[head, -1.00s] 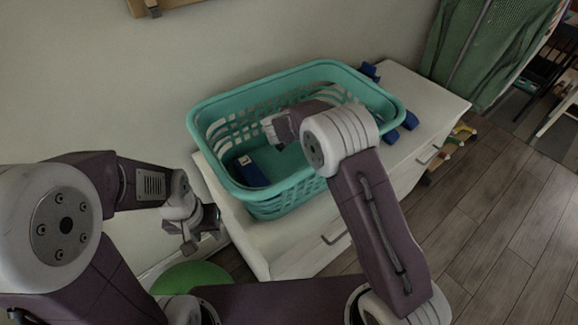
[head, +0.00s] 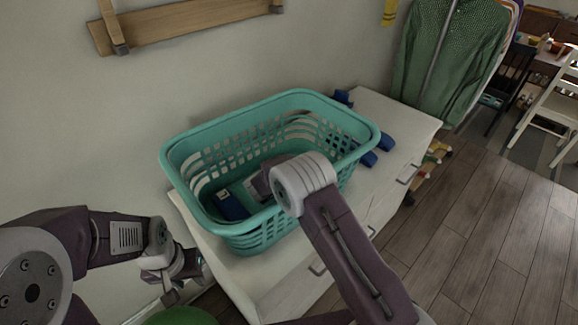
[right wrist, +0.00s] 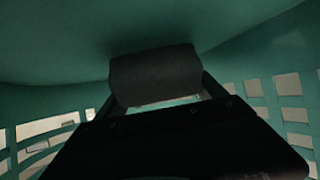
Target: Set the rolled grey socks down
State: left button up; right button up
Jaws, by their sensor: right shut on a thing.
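The rolled grey socks (right wrist: 153,74) show as a dark roll in the right wrist view. My right gripper (right wrist: 157,92) is shut on them, with a finger at either side. The teal laundry basket (head: 178,172) stands on the white dresser. In the head view my right arm reaches over its front rim and down inside; the wrist hides the fingertips and the socks there. Teal basket walls surround the roll in the wrist view. I cannot tell whether the roll touches the basket. My left gripper (head: 172,296) hangs empty left of the dresser, its jaw opening unclear.
A dark blue item (head: 229,205) lies in the basket's left part. Several blue items, one at the right (head: 385,141), lie on the white dresser (head: 402,124) beside the basket. A green garment (head: 447,55) hangs at the back right. Wooden floor (head: 490,215) is open at right.

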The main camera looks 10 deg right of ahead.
jog(key=o, duration=1.3)
jog(key=shift+f, duration=0.15)
jog(key=shift+r, duration=0.2)
jog(key=p+v, duration=0.8)
jog(key=v, duration=0.3)
jog(key=shift+r, duration=0.2)
jog(key=shift+s+a, duration=0.15)
jog(key=shift+s, duration=0.2)
jog(key=shift+s+a, duration=0.1)
jog(key=shift+s, duration=0.05)
